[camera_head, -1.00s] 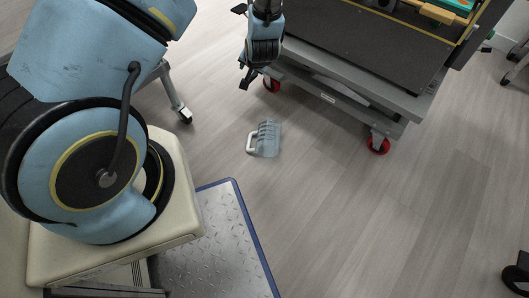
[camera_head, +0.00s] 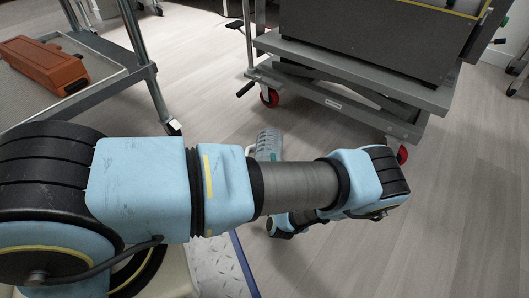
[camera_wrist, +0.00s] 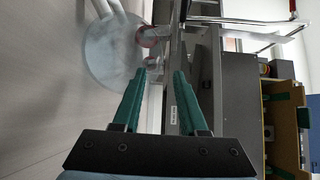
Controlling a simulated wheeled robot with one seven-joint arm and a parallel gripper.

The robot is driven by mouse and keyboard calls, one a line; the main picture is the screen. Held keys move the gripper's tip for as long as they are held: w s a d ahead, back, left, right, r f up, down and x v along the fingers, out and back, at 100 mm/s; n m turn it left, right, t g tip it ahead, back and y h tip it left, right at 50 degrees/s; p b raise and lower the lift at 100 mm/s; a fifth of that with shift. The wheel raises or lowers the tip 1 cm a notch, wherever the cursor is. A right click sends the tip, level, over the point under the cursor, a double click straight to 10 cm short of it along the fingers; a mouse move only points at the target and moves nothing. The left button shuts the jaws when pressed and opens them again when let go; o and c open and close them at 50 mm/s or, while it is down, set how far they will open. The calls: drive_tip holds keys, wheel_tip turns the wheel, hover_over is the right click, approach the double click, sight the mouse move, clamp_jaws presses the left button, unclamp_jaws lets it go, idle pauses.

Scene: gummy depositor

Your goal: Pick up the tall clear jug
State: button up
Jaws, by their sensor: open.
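The tall clear jug (camera_head: 268,143) is on the floor in the head view, just beyond my arm, its handle toward the left. My arm hides its lower part. In the wrist view the clear jug (camera_wrist: 112,62) shows as a large see-through round shape at upper left, with its pale handle at the top edge. My gripper (camera_wrist: 160,76) is open, its two green fingers apart with nothing between them. The jug is ahead of the fingers and to their left in the wrist view. In the head view my forearm crosses in front, and the fingers cannot be made out.
A grey lift cart (camera_head: 350,70) with red casters stands behind the jug and fills much of the wrist view's right side. A metal table (camera_head: 110,72) bearing an orange case (camera_head: 42,64) is at left.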

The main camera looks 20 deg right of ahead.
sight(270, 141)
drive_tip(key=b+x, duration=0.1)
drive_tip(key=x, duration=0.5)
drive_tip(key=shift+s+f+b, duration=0.1)
drive_tip(key=shift+b, duration=0.25)
drive_tip(key=b+x, duration=0.2)
drive_tip(key=x, duration=0.2)
drive_tip(key=shift+w+d, duration=0.15)
drive_tip(key=shift+w, duration=0.35)
clamp_jaws()
idle(0.6)
